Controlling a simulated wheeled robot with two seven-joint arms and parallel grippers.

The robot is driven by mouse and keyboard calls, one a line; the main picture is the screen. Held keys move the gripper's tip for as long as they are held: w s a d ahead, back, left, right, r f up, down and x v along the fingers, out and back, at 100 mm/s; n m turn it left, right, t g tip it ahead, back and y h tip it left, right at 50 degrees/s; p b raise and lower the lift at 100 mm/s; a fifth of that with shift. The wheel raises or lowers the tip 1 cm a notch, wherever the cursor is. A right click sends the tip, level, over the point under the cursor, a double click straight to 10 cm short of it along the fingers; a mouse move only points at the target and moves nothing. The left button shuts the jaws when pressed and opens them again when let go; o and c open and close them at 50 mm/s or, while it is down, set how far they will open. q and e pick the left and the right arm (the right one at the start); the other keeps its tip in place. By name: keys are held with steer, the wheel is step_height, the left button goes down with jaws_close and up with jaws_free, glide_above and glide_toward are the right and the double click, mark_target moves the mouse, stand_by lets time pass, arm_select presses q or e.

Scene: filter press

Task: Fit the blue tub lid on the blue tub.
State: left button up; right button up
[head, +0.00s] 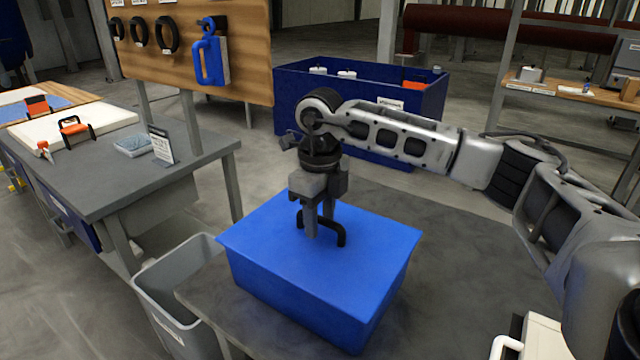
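The blue tub (292,307) stands on the grey table in front of me. The blue tub lid (375,245) lies over the tub's top, its edges reaching slightly past the walls. I see no clear gap between lid and tub. A black arched handle (340,232) stands on the middle of the lid. My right gripper (319,228) comes down from above, its fingers close together on either side of the handle bar, and looks shut on it. The far rim of the tub is hidden. My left gripper is not in view.
A grey bin (178,275) stands left of the table (455,290). A workbench (105,170) and a wooden tool board (190,60) are farther left. A dark blue crate (345,105) stands behind.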

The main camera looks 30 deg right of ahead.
step_height(320, 180, up, 15)
steer(key=shift+r, duration=0.15)
